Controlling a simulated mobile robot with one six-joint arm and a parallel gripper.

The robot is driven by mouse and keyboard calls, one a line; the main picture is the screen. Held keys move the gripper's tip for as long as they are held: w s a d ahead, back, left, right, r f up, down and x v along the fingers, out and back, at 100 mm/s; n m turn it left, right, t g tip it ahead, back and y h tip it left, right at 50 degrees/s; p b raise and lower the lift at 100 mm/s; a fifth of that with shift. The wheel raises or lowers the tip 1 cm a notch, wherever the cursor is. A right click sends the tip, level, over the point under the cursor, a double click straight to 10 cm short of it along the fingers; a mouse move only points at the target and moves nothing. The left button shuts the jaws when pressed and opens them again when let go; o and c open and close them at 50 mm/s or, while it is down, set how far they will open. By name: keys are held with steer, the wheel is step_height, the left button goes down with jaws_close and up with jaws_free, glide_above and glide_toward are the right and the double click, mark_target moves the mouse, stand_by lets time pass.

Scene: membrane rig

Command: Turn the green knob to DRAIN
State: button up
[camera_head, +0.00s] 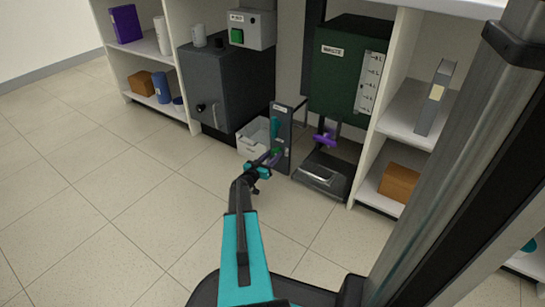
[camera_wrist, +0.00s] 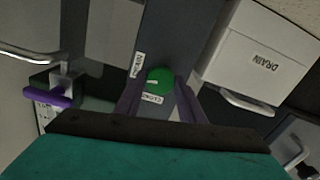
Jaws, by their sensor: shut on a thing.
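The green knob (camera_wrist: 160,80) sits on the grey upright panel (camera_wrist: 165,35) and shows between the two purple fingers of my gripper (camera_wrist: 159,88) in the wrist view. The fingers are shut on its two sides. Small white labels lie beside the knob; one below it seems to read CLOSED upside down, and the one at its left is too small to read surely. In the head view my gripper (camera_head: 268,160) reaches the low front of the panel (camera_head: 284,128), and the knob is only a small green spot there.
A white bin (camera_wrist: 262,50) marked DRAIN stands close beside the panel. A dark green WASTE tank (camera_head: 340,85) with a purple handle (camera_head: 325,139) is to the right. A dark grey cabinet (camera_head: 235,85) is to the left. The tiled floor (camera_head: 110,190) in front is clear.

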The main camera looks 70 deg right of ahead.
steer(key=shift+w+m, duration=0.1)
steer(key=shift+m, duration=0.8)
steer(key=o, duration=1)
steer(key=shift+o, duration=0.2)
steer(key=v, duration=0.8)
